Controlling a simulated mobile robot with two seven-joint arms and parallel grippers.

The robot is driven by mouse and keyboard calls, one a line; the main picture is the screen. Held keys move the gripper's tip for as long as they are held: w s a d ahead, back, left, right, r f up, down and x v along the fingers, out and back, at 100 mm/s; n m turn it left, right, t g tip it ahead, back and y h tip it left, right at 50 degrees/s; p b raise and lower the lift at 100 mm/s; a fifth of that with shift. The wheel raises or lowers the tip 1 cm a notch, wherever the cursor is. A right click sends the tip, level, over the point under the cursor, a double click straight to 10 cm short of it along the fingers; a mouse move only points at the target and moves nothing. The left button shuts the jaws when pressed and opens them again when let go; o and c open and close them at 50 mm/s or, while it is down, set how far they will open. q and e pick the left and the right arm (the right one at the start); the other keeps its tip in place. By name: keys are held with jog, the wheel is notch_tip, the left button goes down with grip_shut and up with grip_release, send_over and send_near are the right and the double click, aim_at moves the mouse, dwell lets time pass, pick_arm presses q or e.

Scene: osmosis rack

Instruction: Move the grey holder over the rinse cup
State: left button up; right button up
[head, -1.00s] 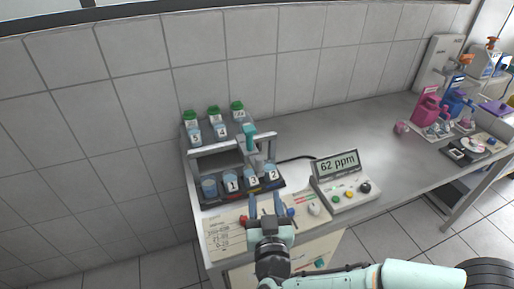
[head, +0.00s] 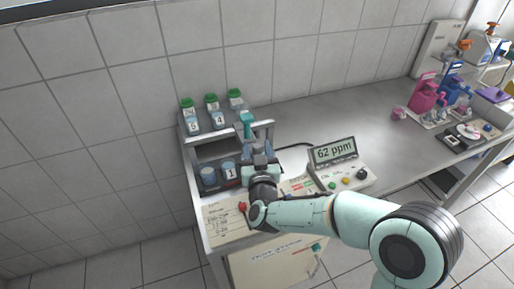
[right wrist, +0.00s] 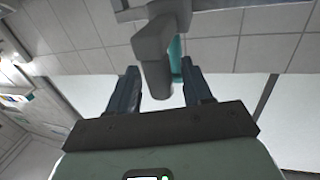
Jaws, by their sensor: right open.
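The grey holder (right wrist: 153,52) hangs from the rack's rail, with a teal part (right wrist: 176,58) behind it. In the head view its teal top (head: 247,124) stands at the rail, while its lower part is hidden by my gripper. My right gripper (head: 259,152) is open in front of the rack; in the right wrist view its fingers (right wrist: 160,74) stand on either side of the holder's lower end, with gaps showing. A cup with no readable number (head: 208,176) stands leftmost, beside cup 1 (head: 229,171); I cannot tell which is the rinse cup. My left gripper is not in view.
Green-capped bottles (head: 212,103) stand on the rack's upper shelf. A meter reading 62 ppm (head: 335,152) stands right of the rack. The steel bench (head: 330,115) is clear behind the meter.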

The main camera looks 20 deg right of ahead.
jog(key=shift+w, duration=0.1)
grip_shut()
jog(key=a, duration=1.4)
jog(key=shift+w+a, duration=0.15)
jog(key=shift+w, duration=0.2)
grip_release()
jog(key=shift+a, duration=0.1)
jog(key=b+v, duration=0.1)
jog(key=v, duration=1.2)
jog(key=shift+s, duration=0.15)
